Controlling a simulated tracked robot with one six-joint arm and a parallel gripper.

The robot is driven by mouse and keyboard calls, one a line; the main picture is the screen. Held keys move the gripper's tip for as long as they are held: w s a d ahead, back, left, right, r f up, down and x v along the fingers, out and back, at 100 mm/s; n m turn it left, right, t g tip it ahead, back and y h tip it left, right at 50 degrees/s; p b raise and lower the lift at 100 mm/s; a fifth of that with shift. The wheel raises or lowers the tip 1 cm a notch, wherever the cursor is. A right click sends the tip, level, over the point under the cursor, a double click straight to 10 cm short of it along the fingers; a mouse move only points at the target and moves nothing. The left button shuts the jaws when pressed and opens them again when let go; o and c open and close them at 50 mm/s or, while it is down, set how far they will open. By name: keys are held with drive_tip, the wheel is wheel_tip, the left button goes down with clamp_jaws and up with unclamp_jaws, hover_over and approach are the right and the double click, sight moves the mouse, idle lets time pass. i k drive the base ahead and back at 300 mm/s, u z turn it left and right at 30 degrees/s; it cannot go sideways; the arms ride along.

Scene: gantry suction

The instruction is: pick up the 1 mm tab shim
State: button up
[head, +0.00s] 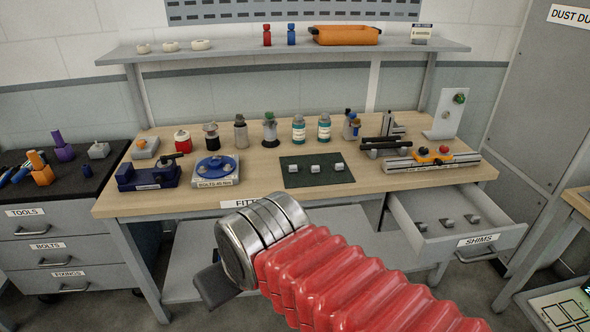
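The drawer labelled SHIMS (478,240) stands open under the right end of the bench. Three small grey pieces lie in it in a row: a left piece (421,225), a middle piece (447,223) and a right piece (472,219). They look like shims, but I cannot read any thickness, so I cannot tell which is the 1 mm one. My gripper (214,287) shows only as a dark part beyond the metal wrist, in front of the bench and well left of the drawer. Its fingertips and anything between them cannot be made out.
The bench top (240,198) holds a dark mat (316,179) with three small grey blocks, bottles, a blue fixture (215,168) and a long clamp rail (430,160). A drawer cabinet (60,245) stands left, a tall grey cabinet (550,120) right. The space above the open drawer looks clear.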

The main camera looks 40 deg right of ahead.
sight(293, 168)
drive_tip(key=u, duration=0.05)
drive_tip(key=i, duration=1)
drive_tip(key=z, duration=0.05)
